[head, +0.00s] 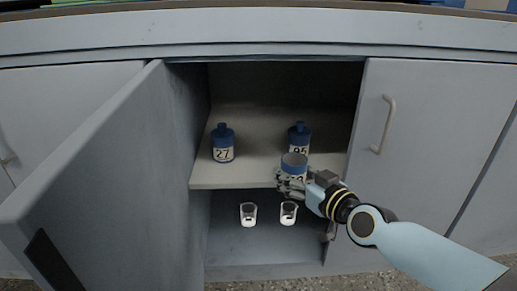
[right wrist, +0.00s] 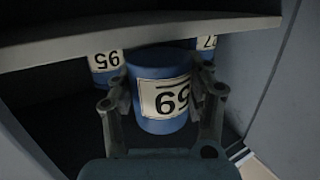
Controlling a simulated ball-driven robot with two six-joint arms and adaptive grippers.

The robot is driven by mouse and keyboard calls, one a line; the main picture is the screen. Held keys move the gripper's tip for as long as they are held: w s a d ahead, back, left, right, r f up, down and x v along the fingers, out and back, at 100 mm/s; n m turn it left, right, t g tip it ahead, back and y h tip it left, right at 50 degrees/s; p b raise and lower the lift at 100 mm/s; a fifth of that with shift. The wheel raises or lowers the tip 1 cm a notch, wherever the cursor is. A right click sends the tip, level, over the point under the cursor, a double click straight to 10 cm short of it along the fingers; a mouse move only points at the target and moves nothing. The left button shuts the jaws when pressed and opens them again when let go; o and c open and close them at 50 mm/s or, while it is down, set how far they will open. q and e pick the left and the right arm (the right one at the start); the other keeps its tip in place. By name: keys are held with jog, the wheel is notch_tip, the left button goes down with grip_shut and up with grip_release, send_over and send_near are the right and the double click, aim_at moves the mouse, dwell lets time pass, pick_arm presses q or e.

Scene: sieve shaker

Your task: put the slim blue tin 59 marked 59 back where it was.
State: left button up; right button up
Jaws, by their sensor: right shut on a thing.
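The slim blue tin 59 (head: 294,160) is at the front of the shelf (head: 250,180), in front of the tin marked 95 (head: 299,133). I cannot tell whether it touches the shelf. My right gripper (head: 289,183) is shut on it, coming from the lower right and covering much of its label in the head view. In the right wrist view tin 59 (right wrist: 161,90) sits between the fingers (right wrist: 162,112), its 59 label upside down. The left gripper is not in view.
An open door (head: 110,190) is on the left, a closed door (head: 425,140) on the right. The shelf between tins 27 and 95 is clear.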

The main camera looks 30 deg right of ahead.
send_near(261, 157)
jog(key=w, duration=0.2)
jog(key=w+r, duration=0.1)
jog(key=w, duration=0.2)
jog(key=shift+w+r, duration=0.3)
jog(key=w+b, duration=0.1)
jog(key=w, duration=0.3)
jog(key=shift+w, duration=0.2)
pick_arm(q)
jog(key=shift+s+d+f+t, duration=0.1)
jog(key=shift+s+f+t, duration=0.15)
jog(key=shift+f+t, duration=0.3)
pick_arm(e)
jog(key=shift+s, duration=0.1)
jog(key=shift+f, duration=0.15)
jog(key=shift+f+b, duration=0.2)
jog(key=shift+b, duration=0.1)
jog(key=o, duration=1.2)
jog(key=shift+r, duration=0.15)
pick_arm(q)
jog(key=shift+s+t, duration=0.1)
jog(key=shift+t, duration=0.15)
